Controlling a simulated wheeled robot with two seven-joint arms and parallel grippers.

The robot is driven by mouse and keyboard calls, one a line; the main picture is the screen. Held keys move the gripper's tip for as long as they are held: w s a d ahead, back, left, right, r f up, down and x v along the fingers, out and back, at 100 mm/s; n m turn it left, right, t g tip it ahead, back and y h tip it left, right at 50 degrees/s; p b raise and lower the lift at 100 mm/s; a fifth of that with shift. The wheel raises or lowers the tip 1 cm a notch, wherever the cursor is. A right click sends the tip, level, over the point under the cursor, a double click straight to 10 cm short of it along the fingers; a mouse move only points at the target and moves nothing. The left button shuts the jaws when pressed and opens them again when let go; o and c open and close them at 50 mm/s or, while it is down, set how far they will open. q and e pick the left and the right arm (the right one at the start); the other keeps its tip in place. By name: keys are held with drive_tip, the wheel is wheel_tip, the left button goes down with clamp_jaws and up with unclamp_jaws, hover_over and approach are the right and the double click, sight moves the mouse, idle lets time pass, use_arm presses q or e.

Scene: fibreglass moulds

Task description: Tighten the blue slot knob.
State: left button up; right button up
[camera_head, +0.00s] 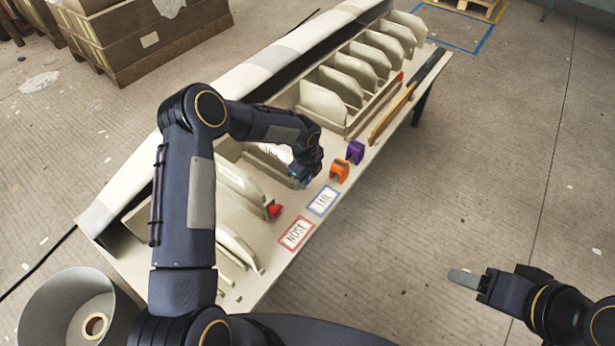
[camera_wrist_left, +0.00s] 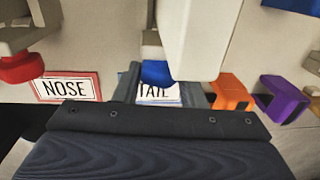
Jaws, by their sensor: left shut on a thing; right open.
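The blue slot knob (camera_wrist_left: 157,73) sits between the fingers of my left gripper (camera_wrist_left: 159,88) in the left wrist view, in front of a pale upright panel (camera_wrist_left: 205,40). My left gripper (camera_head: 303,178) is shut on it at the front edge of the mould table; in the head view the hand covers most of the knob. A red knob (camera_head: 274,210) is on the neighbouring slot, nearer to me, and also shows in the left wrist view (camera_wrist_left: 22,68). My right gripper (camera_head: 468,280) is open and empty over the floor, away from the table.
An orange block (camera_head: 339,171) and a purple block (camera_head: 355,151) stand on the table edge past my left gripper. NOSE (camera_head: 296,233) and TAIL (camera_head: 323,200) labels lie in front. Several upright panels (camera_head: 354,68) fill the rack behind. Floor at right is clear.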

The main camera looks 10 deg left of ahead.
use_arm(q)
drive_tip(key=shift+w+d+g+y, duration=0.15)
drive_tip(key=shift+g+y, duration=0.15)
drive_tip(key=shift+g, duration=0.7)
drive_tip(key=shift+w+d+f+g+y+b, duration=0.1)
drive_tip(key=shift+f+g+y+b, duration=0.1)
drive_tip(key=shift+g+b, duration=0.15)
drive_tip(key=shift+w+f+g+y+b, duration=0.1)
drive_tip(key=shift+g+y+b, duration=0.15)
drive_tip(key=shift+g, duration=0.1)
drive_tip(key=g+b, duration=0.2)
drive_tip(key=shift+w+y+b, duration=0.1)
drive_tip(key=shift+y+b, duration=0.25)
drive_tip(key=shift+r+g+b, duration=0.2)
drive_tip(key=shift+g+b, duration=0.3)
drive_tip(key=shift+b, duration=0.2)
drive_tip(key=o, duration=1)
